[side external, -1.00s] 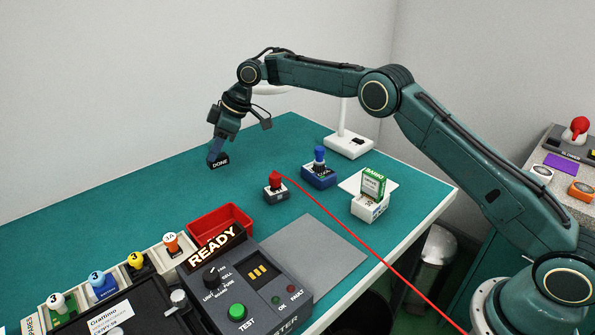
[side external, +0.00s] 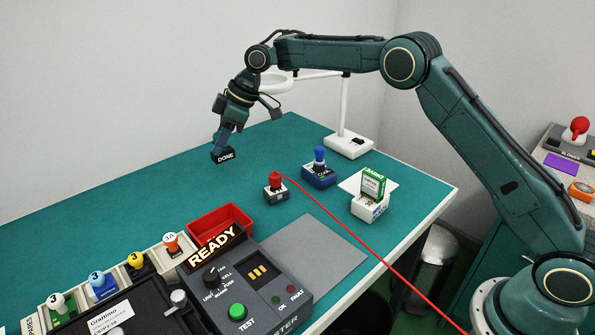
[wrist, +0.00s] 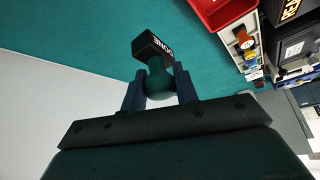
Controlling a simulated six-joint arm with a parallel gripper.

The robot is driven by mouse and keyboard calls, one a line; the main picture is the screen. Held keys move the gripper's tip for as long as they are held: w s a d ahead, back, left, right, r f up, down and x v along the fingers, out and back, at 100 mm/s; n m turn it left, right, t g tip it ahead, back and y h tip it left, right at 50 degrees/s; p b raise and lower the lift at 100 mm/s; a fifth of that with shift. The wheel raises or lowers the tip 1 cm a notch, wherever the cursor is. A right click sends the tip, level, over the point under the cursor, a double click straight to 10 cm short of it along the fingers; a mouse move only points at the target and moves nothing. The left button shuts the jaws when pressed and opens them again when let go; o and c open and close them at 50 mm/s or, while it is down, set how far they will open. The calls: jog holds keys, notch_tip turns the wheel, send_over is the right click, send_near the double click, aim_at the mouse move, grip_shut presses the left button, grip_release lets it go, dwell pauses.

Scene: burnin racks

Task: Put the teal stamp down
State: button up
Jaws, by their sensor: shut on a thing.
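The teal stamp shows in the wrist view (wrist: 158,80) as a dark teal knob with a black block marked DONE. My gripper (wrist: 160,88) is shut on its knob, one finger on each side. In the side view my gripper (side external: 226,141) is at the far left part of the bench, and the stamp's DONE block (side external: 224,157) shows below it. I cannot tell whether the block touches the teal bench top (side external: 130,195) or hangs just above it.
A red-knobbed block (side external: 276,190) and a blue-knobbed block (side external: 319,172) stand to the right. A red tray (side external: 222,222), a tester marked READY (side external: 235,280) and a white lamp (side external: 347,146) are also on the bench. The bench left of my gripper is clear.

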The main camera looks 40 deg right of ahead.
jog(key=s+r, duration=0.3)
jog(key=s, duration=0.7)
jog(key=s+r+n, duration=0.1)
jog(key=s+r, duration=0.3)
jog(key=s, duration=0.6)
jog(key=shift+g, duration=0.4)
jog(key=shift+d+f, duration=0.1)
jog(key=shift+f, duration=0.05)
notch_tip(320, 180, down, 20)
jog(key=shift+r, duration=0.1)
jog(key=o, duration=1)
